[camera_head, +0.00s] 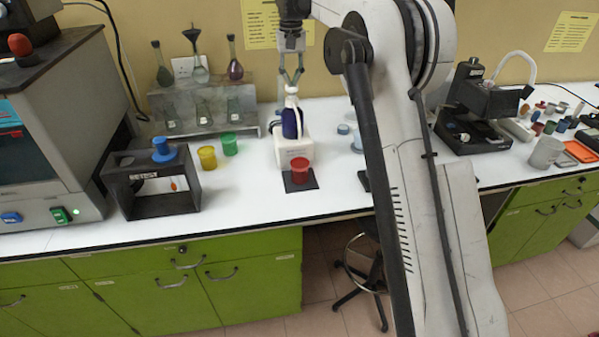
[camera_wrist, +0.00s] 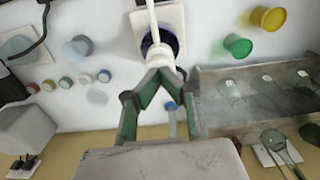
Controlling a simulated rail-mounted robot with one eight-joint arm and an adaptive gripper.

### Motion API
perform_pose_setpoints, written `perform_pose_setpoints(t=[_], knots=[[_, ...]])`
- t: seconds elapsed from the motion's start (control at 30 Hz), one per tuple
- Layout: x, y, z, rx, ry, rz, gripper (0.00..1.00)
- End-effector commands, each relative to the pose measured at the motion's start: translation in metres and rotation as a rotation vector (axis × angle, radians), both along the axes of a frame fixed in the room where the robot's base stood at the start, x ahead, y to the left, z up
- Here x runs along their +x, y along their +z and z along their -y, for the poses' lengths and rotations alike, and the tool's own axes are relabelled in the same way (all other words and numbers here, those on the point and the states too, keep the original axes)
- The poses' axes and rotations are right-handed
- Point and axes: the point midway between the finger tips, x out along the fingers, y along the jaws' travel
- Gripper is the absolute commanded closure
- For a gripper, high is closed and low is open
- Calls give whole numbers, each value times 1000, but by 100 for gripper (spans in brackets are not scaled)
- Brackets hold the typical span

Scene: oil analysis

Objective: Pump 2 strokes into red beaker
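The red beaker (camera_head: 300,170) stands upright on a dark square mat (camera_head: 299,184) on the white bench, in front of the pump bottle. The dark blue pump bottle (camera_head: 291,124) with a white pump head (camera_head: 291,91) stands upright in a white block holder (camera_head: 293,147). My gripper (camera_head: 291,82) points down directly over the pump head, its fingertips drawn together at its top. In the wrist view the green fingers (camera_wrist: 160,72) meet close to the white spout (camera_wrist: 152,22). Whether they touch the head is hard to tell. The red beaker is out of the wrist view.
Yellow (camera_head: 207,157) and green (camera_head: 229,144) beakers stand left of the bottle. A flask rack (camera_head: 203,108) is behind them, and a black stand (camera_head: 151,182) is further left. A black instrument (camera_head: 473,115) stands at right. The bench front near the red beaker is clear.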

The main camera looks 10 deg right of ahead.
Motion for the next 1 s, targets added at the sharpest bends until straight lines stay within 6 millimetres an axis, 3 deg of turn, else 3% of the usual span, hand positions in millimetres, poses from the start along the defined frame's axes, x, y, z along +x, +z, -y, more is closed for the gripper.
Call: perform_pose_setpoints(t=[0.7,1.0], knots=[[0,39,0,0,0,0,100],[0,42,0,0,0,0,100]])
